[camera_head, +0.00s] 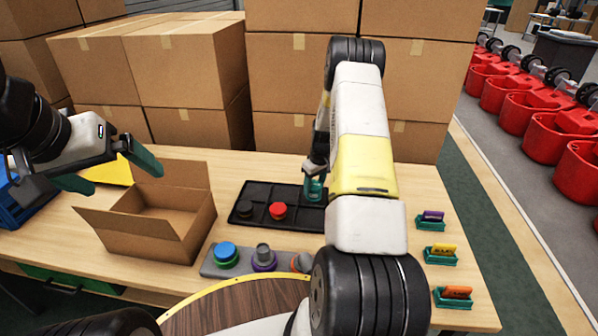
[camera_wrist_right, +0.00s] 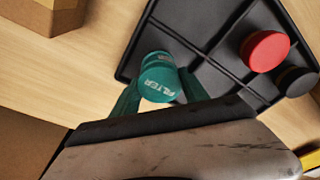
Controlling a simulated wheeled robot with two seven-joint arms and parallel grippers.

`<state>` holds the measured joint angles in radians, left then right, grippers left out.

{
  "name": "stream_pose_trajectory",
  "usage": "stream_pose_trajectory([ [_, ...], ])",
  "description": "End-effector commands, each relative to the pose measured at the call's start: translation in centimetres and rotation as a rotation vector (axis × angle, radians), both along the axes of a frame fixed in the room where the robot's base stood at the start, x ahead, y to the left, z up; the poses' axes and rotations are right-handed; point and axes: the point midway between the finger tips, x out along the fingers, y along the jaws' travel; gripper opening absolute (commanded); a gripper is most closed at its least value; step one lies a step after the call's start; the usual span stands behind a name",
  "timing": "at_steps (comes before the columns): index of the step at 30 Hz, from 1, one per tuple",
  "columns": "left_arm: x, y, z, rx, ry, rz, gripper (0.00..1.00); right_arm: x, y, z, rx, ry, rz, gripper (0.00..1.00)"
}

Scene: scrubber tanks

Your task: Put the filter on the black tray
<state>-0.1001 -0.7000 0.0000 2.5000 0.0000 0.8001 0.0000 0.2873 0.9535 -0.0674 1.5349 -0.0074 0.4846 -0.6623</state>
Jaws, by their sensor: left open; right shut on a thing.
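The filter (camera_wrist_right: 160,80) is a small teal cylinder with "FILTER" written on its end, seen in the right wrist view. My right gripper (camera_head: 314,187) is shut on it, one finger on each side. The black tray (camera_head: 262,191) is a divided tray on the table; it also shows in the right wrist view (camera_wrist_right: 196,28). In that view the filter overlaps one of the tray's compartments near its edge; I cannot tell whether it touches the tray. My left gripper (camera_head: 115,168) is open and empty, over the left side of the cardboard box.
The tray holds a red part (camera_head: 278,211) and a black part (camera_head: 247,211). An open cardboard box (camera_head: 150,235) stands to its left. A grey holder (camera_head: 210,267) with several coloured parts lies in front. Stacked boxes (camera_head: 190,60) stand behind. Small teal holders (camera_head: 440,258) line the right.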

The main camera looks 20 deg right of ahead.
Motion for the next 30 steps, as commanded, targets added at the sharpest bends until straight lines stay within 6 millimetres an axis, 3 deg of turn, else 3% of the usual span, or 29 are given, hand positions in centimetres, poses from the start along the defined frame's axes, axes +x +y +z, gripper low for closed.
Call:
stream_pose_trajectory([
  [1, 0.0, 0.0, 0.0, 0.000, 0.000, 0.000, 0.97, 0.0, 0.0, -0.1, 0.000, 0.000, 0.000, 0.56],
  [4, 0.0, 0.0, 0.0, 0.000, 0.000, 0.000, 0.97, 0.0, 0.0, -0.1, 0.000, 0.000, 0.000, 0.74],
  [13, 0.0, 0.0, 0.0, 0.000, 0.000, 0.000, 0.97, 0.0, 0.0, 0.0, 0.000, 0.000, 0.000, 0.74],
  [17, 0.0, 0.0, 0.0, 0.000, 0.000, 0.000, 0.97, 0.0, -0.1, 0.9, 0.000, -0.002, 0.000, 0.74],
  [30, 0.0, 0.0, 0.0, 0.000, 0.000, 0.000, 0.97, -1.3, -0.5, 9.6, -0.001, -0.004, 0.001, 0.74],
])
